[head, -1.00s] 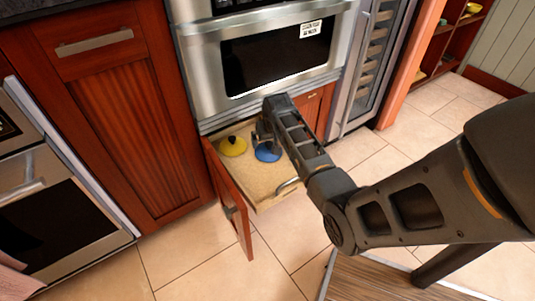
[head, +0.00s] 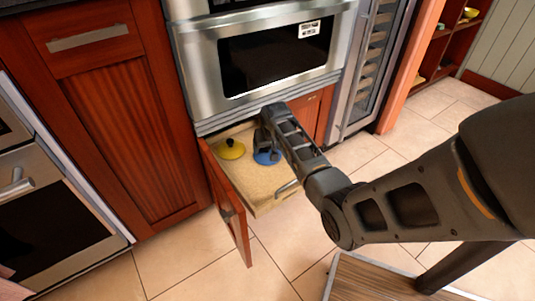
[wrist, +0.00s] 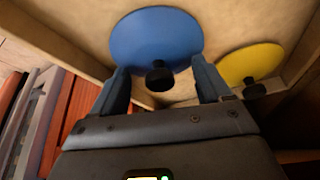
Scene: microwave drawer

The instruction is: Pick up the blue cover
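The blue cover (head: 266,157) lies in the open drawer (head: 262,200) under the microwave, partly hidden by my gripper (head: 262,140) in the head view. In the wrist view the blue cover (wrist: 156,42) is a round disc with a black knob (wrist: 159,75). My gripper (wrist: 160,88) is open there, with one finger on each side of the knob. The fingertips reach the near edge of the disc. I cannot tell whether they touch it.
A yellow cover (head: 231,149) with a dark knob lies left of the blue one in the drawer. The red drawer front (head: 230,205) stands out at the left. The microwave (head: 265,60) is close above.

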